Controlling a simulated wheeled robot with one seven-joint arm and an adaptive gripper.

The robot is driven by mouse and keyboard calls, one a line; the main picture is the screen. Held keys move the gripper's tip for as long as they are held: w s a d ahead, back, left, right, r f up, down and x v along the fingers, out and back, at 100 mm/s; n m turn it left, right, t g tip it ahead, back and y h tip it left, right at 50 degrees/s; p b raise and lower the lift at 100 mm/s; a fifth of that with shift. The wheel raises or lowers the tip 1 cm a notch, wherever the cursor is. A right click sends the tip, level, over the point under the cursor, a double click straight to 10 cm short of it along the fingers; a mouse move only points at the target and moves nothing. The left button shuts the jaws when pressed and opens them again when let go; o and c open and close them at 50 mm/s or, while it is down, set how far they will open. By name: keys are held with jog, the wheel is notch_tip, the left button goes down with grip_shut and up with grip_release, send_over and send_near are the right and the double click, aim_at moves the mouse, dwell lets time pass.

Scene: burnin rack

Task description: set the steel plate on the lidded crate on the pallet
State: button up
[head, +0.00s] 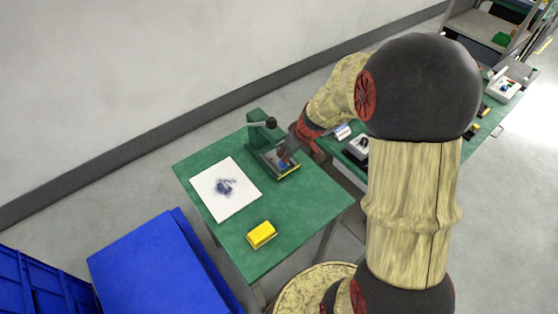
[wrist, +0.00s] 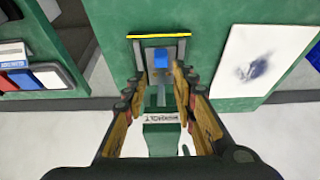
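A blue crate with a flat top (head: 145,262), which looks like the lidded crate, stands at the lower left in the head view. No pallet shows under it. My gripper (head: 288,150) is over the green bench press, near its grey base. In the wrist view my gripper (wrist: 161,75) has its fingers apart, one on each side of the press. A small blue block (wrist: 161,59) shows between and beyond the fingertips, over a grey surface with a yellow front strip (wrist: 160,36). I cannot pick out the steel plate for certain; the grey surface is partly hidden.
The green table (head: 300,210) carries a white sheet with a dark smudge (head: 225,188) and a yellow block (head: 261,234). Another blue crate (head: 35,285) is at the far left. A second green bench with small items runs behind my arm.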

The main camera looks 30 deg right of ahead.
aim_at(277, 158)
jog(key=b+x, duration=0.2)
jog(key=x, duration=0.5)
jog(key=shift+s+a, duration=0.1)
jog(key=shift+c, duration=0.6)
grip_shut()
